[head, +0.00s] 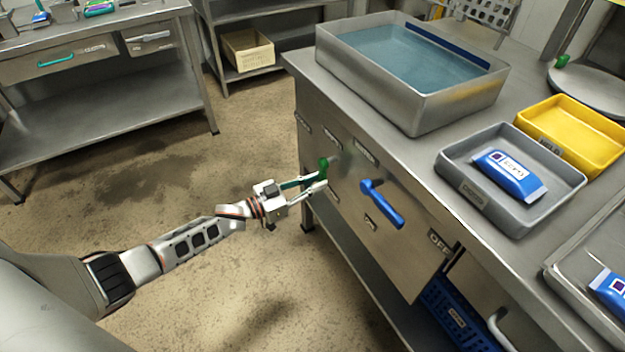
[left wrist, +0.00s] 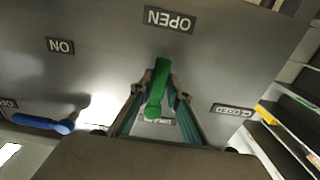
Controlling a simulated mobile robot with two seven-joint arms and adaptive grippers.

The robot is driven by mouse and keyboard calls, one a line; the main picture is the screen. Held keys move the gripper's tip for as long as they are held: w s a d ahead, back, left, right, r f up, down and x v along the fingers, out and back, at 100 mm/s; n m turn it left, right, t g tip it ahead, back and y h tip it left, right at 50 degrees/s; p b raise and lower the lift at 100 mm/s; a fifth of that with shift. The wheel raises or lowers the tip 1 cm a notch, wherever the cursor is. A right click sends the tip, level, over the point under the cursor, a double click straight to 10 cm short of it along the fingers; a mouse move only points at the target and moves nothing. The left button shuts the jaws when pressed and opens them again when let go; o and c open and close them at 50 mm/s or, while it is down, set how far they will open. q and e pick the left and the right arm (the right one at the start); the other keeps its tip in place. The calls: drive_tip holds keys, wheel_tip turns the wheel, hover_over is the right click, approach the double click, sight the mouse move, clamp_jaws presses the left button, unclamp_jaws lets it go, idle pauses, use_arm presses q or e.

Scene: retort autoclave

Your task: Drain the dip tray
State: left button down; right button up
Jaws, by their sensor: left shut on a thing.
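The dip tray (head: 440,103) is a deep metal tray on the counter, holding blue-green liquid (head: 410,55). A green lever (head: 323,168) sits on the cabinet front below it. My left gripper (head: 314,186) is shut on this lever. In the left wrist view the green lever (left wrist: 158,85) lies between the fingertips of my left gripper (left wrist: 158,98). One end of it is beside an OPEN plate (left wrist: 170,19); a CLOSED plate (left wrist: 232,110) is to the right. Another plate behind the lever is partly hidden. My right gripper is not in view.
A blue lever (head: 383,203) is on the same panel, with an OFF plate (head: 440,241) to its lower right. A grey bin (head: 475,192) with a blue pouch (head: 508,173) and a yellow bin (head: 583,143) stand on the counter. The floor left of the cabinet is clear.

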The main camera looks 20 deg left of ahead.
use_arm(q)
drive_tip(key=shift+s+d, duration=0.1)
drive_tip(key=shift+d, duration=0.05)
idle(0.3)
drive_tip(key=c, duration=1.9)
unclamp_jaws()
drive_tip(key=v, duration=1.2)
